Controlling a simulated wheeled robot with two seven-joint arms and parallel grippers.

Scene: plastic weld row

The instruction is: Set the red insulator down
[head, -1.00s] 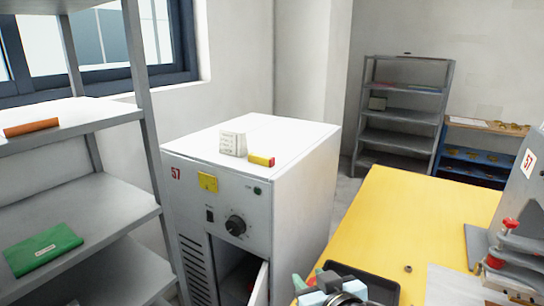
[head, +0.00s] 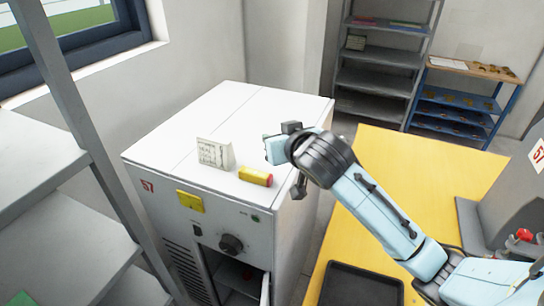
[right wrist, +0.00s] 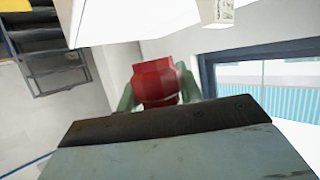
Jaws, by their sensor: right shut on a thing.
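The red insulator (right wrist: 158,82) shows in the right wrist view, held between the greenish fingers of my right gripper (right wrist: 157,92). Its lower part is hidden behind the gripper body. In the head view my right gripper (head: 284,150) reaches in from the right over the right side of the white cabinet's top (head: 240,112); the insulator cannot be made out there. Whether it touches the cabinet cannot be told. My left gripper is not in view.
A white card (head: 214,153) stands on the cabinet top, beside a yellow cylinder with a red end (head: 254,177), close to my right gripper. The back of the top is clear. A yellow table (head: 400,165) with a black tray (head: 360,285) is at right; grey shelves (head: 50,150) stand at left.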

